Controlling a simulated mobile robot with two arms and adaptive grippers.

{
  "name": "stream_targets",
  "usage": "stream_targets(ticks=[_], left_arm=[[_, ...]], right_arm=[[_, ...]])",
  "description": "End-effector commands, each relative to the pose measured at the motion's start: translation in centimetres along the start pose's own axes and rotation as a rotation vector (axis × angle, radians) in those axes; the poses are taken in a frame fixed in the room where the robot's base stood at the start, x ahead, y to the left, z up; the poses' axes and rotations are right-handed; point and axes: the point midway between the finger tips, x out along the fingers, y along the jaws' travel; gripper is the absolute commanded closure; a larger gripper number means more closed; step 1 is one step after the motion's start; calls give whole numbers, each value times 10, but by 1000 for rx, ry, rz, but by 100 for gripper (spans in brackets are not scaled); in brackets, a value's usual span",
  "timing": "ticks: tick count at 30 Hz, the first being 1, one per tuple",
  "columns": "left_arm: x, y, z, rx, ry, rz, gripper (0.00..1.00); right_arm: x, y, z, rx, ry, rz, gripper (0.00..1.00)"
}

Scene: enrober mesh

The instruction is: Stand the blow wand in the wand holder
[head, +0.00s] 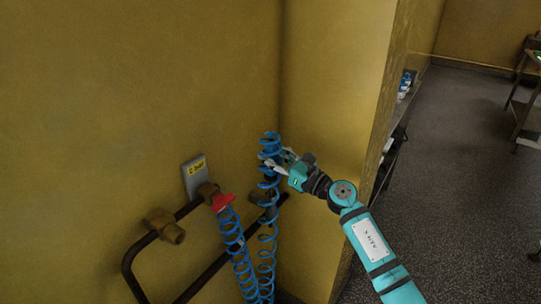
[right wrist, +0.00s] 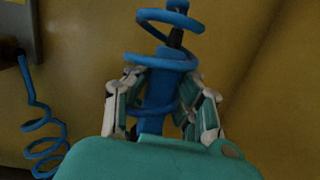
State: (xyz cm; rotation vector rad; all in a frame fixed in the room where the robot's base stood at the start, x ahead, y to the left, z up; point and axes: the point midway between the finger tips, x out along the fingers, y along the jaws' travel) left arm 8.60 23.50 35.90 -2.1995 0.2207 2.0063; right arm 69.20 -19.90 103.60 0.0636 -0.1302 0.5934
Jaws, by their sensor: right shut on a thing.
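The blow wand shows best in the right wrist view, where its blue body (right wrist: 158,92) sits between the two fingers of my right gripper (right wrist: 160,95), with a dark narrow part above it. Blue hose coils loop around it there. In the head view my right gripper (head: 271,162) is shut on it close to the yellow wall corner, and coils hide much of the wand. The blue coiled hose (head: 266,252) hangs below the gripper. I cannot make out the wand holder for certain; a small brownish fitting (head: 257,197) shows on the wall behind the hose. My left gripper is out of view.
A red valve handle (head: 222,202) feeds the hose's other end. Dark pipes (head: 140,250) with brass fittings (head: 165,226) run along the wall below a grey labelled plate (head: 195,178). A shelf (head: 402,100) stands behind the wall edge at right; open floor (head: 460,170) lies beyond.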

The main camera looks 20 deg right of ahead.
Motion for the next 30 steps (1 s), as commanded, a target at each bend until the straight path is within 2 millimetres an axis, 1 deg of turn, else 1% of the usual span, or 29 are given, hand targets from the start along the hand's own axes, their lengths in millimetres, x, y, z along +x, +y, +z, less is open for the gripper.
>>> stream_targets(ticks=[1, 3, 27, 30], left_arm=[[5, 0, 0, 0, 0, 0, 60], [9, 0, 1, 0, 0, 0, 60], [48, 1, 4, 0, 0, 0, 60], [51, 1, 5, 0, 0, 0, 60]], right_arm=[[-1, 0, -4, -1, -1, 0, 100], [-1, 0, -8, -1, -1, 0, 100], [-7, -2, -48, -1, -1, 0, 100], [-7, -2, -50, -1, -1, 0, 100]])
